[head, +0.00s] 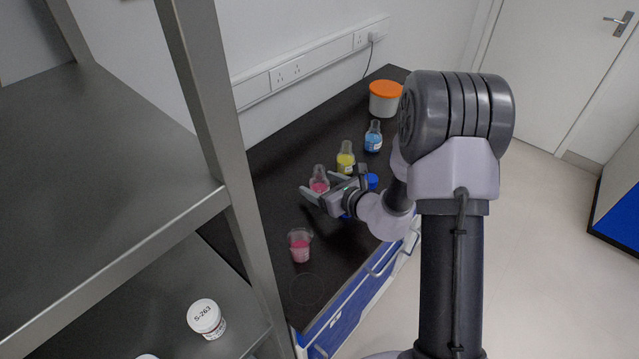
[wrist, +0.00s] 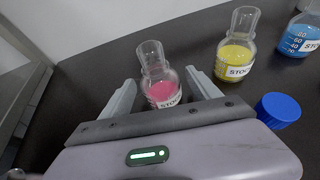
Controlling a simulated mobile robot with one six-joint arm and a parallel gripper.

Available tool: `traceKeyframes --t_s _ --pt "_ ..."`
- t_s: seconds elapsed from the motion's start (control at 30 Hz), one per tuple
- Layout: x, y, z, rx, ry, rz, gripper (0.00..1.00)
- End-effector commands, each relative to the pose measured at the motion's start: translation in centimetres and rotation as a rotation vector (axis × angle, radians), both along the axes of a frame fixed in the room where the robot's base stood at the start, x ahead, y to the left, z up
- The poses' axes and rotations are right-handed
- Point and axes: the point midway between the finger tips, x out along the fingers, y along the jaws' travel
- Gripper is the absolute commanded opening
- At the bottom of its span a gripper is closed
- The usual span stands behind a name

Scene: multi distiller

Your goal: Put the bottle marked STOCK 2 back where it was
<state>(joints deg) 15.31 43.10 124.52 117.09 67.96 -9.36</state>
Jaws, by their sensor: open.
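Three open glass bottles stand upright in a row on the black bench. The pink one (head: 320,184) is nearest my gripper, the yellow one (head: 346,160) is behind it, and the blue one (head: 373,138) is farther back. Their labels begin with STOCK, but I cannot read the numbers. My gripper (head: 317,190) is open; in the wrist view its fingers (wrist: 160,82) lie on either side of the pink bottle (wrist: 163,88). The yellow bottle (wrist: 235,52) and part of the blue one (wrist: 300,38) stand to the right.
A blue cap (wrist: 280,108) lies right of my gripper. A beaker of pink liquid (head: 300,247) stands nearer on the bench, with a faint circle (head: 307,289) in front of it. An orange-lidded tub (head: 385,100) stands at the back. A metal shelf (head: 130,245) borders the left, holding a jar (head: 206,318).

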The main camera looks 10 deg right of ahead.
Motion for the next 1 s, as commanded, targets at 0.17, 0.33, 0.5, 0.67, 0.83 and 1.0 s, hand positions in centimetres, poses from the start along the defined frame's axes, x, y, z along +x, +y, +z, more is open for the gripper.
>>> traceKeyframes --t_s 0.17,0.33,0.5,0.67,0.83,1.0 --pt "-4.1 -2.1 2.3 0.001 0.002 -0.006 0.71" --pt "-7.7 -3.7 3.9 0.002 0.002 -0.007 0.71" --pt "-9.4 -3.9 5.0 -0.005 -0.008 0.018 0.71" --pt "-12.4 4.2 12.2 -0.168 -0.128 0.407 0.71" --pt "-24.4 11.9 18.3 -0.695 -0.300 1.089 0.71" --pt "-31.6 8.3 20.3 -1.383 -0.401 1.465 0.71"
